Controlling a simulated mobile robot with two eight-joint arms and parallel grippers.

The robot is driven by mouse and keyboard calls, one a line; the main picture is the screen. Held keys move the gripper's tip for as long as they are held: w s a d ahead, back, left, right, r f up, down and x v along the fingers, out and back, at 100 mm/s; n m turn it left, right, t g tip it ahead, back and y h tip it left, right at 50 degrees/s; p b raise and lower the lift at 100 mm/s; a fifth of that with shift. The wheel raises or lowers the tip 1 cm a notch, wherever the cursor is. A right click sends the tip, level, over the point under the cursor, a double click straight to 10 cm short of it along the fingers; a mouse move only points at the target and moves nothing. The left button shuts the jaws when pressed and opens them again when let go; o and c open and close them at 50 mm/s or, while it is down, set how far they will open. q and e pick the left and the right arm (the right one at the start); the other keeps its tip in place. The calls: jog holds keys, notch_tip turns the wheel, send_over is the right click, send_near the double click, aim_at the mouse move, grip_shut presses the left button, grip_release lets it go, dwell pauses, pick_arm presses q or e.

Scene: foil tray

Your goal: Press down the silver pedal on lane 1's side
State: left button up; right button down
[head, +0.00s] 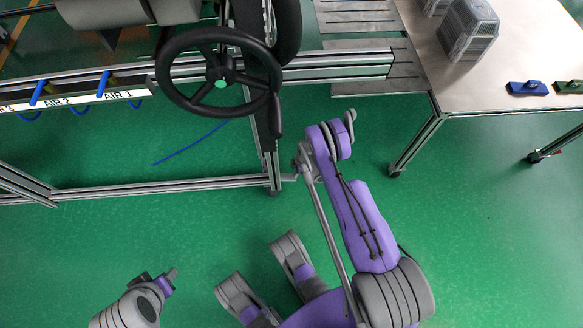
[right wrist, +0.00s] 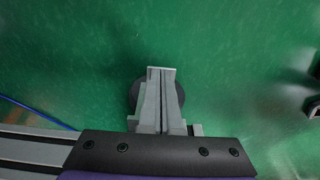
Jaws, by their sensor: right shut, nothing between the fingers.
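A small silver piece (head: 289,178) beside the foot of the frame's right-hand leg may be the pedal; it is too small and too close to my wrist to be sure. My right gripper (head: 300,160) is at the end of the purple arm, close beside that leg, partly hidden by the wrist. The right wrist view shows its fingers (right wrist: 161,72) shut and empty, above the green floor, with a dark round shape behind them. No pedal can be made out there. My left gripper (head: 171,273) is low at the left over open floor; its finger gap cannot be made out.
The metal frame has a low rail (head: 150,188) and a label strip marked AIR 1 and AIR 2 (head: 75,102). A black steering wheel (head: 185,101) hangs above. A blue hose (head: 190,142) crosses the floor. A table (head: 540,50) stands at right. The front floor is clear.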

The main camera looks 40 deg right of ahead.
pick_arm(q)
jog(key=shift+s+f, duration=0.1)
jog(key=shift+s, duration=0.05)
pick_arm(e)
jog(key=shift+s+d+f, duration=0.1)
jog(key=shift+s+f, duration=0.1)
jog(key=shift+f, duration=0.65)
jog(key=shift+f, duration=0.15)
